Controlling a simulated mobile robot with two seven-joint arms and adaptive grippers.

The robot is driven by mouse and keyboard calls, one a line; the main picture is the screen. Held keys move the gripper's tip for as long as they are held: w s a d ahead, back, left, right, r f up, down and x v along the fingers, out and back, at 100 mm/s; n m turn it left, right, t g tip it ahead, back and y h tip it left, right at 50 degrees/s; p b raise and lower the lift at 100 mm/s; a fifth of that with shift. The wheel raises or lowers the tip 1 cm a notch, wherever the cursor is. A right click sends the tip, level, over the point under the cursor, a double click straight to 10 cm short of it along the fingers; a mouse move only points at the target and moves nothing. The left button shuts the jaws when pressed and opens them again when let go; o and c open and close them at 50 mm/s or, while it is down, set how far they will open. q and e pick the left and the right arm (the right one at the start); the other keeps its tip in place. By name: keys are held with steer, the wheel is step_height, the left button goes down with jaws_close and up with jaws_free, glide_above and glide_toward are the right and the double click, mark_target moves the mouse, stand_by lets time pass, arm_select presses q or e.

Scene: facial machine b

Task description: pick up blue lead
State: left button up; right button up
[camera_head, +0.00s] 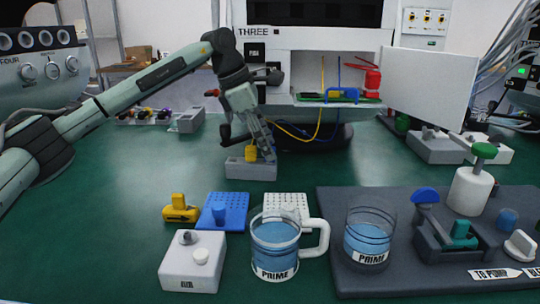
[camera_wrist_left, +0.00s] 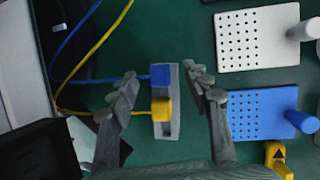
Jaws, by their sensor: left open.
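A grey block (camera_head: 252,170) stands on the green table below my left gripper (camera_head: 260,138). In the left wrist view the grey block (camera_wrist_left: 168,131) carries the blue lead's plug (camera_wrist_left: 161,76) and, beside it, the yellow lead's plug (camera_wrist_left: 161,109). The blue wire (camera_wrist_left: 69,42) runs off to the upper left. My left gripper (camera_wrist_left: 160,80) is open, with one finger on each side of the block and nothing gripped. In the head view the yellow plug (camera_head: 251,153) shows, but the blue plug is hidden by my gripper. My right gripper is not in view.
Behind is a white cabinet (camera_head: 320,40) with an open door (camera_head: 432,85). A blue perforated plate (camera_head: 235,218), a yellow block (camera_head: 180,212), a white switch box (camera_head: 193,265) and two PRIME cups of blue liquid stand in front. A dark tray (camera_head: 410,282) is at right.

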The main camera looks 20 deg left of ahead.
arm_select(q)
steer(key=shift+x, duration=1.1)
steer(key=c, duration=1.1)
steer(key=shift+r, duration=0.15)
